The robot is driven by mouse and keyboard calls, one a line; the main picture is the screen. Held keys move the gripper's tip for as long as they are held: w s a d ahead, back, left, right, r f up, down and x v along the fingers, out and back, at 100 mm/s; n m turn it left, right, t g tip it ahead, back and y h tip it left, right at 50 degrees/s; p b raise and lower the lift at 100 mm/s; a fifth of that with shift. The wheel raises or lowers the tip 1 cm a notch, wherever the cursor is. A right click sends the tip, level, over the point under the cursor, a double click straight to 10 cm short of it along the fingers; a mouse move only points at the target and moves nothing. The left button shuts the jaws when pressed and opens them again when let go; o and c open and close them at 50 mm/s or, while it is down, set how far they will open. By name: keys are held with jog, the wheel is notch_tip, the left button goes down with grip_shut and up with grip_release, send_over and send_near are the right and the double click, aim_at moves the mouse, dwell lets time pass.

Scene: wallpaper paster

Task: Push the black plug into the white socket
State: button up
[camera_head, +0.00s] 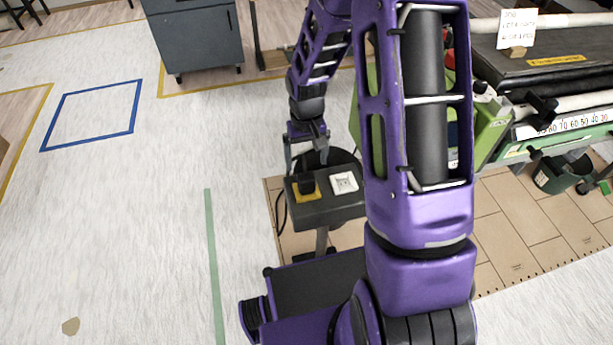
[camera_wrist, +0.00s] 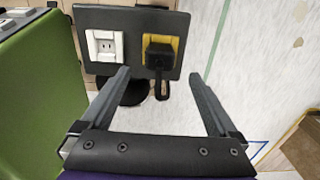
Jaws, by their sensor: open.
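The black plug (camera_head: 306,184) stands on a yellow square holder (camera_head: 308,194) on the left part of a dark panel; it also shows in the wrist view (camera_wrist: 158,55). The white socket (camera_head: 344,182) is on the same panel, to the right of the plug in the head view and to its left in the wrist view (camera_wrist: 105,45). My gripper (camera_wrist: 160,85) is open and empty. Its two fingers are spread wide, with the plug appearing between and beyond their tips. In the head view, my gripper (camera_head: 305,150) is just behind the plug and apart from it.
The dark panel (camera_head: 325,209) is on a thin stand. A green machine part (camera_wrist: 35,85) fills the left of the wrist view, close to my gripper. The pasting machine (camera_head: 545,70) stands at the right. Floor at the left is clear, with a blue taped square (camera_head: 92,116).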

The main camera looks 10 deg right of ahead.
aim_at(306, 176)
notch_tip(306, 176, down, 8)
jog(key=shift+r+b, duration=0.2)
jog(key=shift+b, duration=0.1)
grip_shut()
dwell(0.8)
jog(key=shift+r, duration=0.15)
jog(key=shift+r+p, duration=0.9)
jog(key=shift+r, duration=0.5)
